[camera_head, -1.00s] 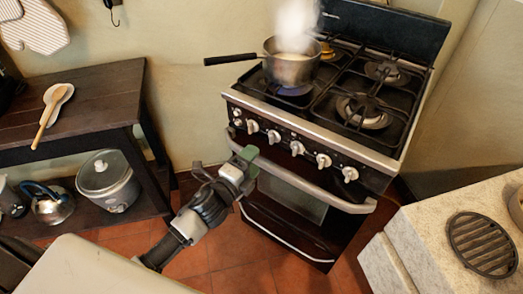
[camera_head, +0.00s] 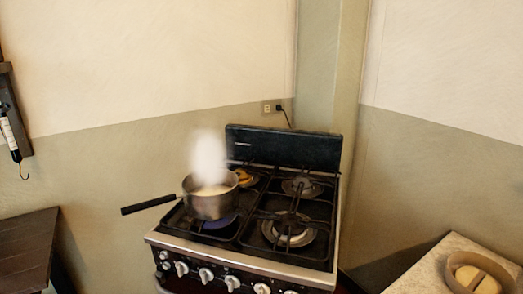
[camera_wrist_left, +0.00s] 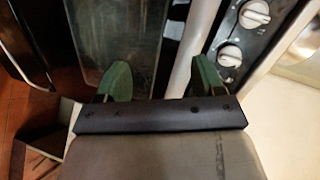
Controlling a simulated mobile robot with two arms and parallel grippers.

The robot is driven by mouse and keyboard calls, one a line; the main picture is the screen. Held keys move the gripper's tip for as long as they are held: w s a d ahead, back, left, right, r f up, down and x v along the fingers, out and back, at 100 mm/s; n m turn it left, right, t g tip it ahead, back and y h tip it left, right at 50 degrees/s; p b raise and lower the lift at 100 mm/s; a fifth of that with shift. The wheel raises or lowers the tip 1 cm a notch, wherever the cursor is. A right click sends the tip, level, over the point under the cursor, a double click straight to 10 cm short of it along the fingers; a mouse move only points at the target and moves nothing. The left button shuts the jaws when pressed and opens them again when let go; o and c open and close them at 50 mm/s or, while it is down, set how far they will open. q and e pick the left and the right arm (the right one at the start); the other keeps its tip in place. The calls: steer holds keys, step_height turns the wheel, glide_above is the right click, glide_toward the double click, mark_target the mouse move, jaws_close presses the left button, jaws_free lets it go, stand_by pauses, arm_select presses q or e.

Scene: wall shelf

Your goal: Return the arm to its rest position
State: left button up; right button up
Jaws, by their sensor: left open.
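My left gripper (camera_wrist_left: 160,82) shows in the left wrist view with its two green fingertips apart and nothing between them. Behind the fingers are the oven's front, a pale handle bar (camera_wrist_left: 194,45) and white stove knobs (camera_wrist_left: 253,14). Neither arm shows in the head view. The black stove (camera_head: 245,262) stands at the bottom middle there, with a steaming pot (camera_head: 208,203) on its front left burner over a blue flame. My right gripper is not seen.
The pot's black handle (camera_head: 148,205) sticks out to the left past the stove. A dark wooden table (camera_head: 26,250) is at the lower left. A pale counter (camera_head: 425,272) with a round dish (camera_head: 478,275) is at the lower right. A scale hangs on the left wall.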

arm_select(q)
steer(key=s+a+f+n+g+y+p, duration=0.15)
steer(key=s+f+n+g, duration=0.25)
steer(key=s+f, duration=0.5)
steer(key=s+a+f+n+g+y, duration=0.15)
steer(key=s+f+n+g, duration=0.35)
steer(key=f, duration=0.8)
steer(key=s+f+n+g+p, duration=0.1)
steer(key=s+f, duration=0.4)
steer(key=s, duration=0.8)
steer(key=s+d+f+n+g, duration=0.1)
steer(key=s+f+n+g, duration=0.3)
steer(key=s, duration=0.9)
steer(key=shift+s+d+f+n+p, duration=0.15)
steer(key=shift+d+f+n+p, duration=0.2)
steer(key=shift+f, duration=0.4)
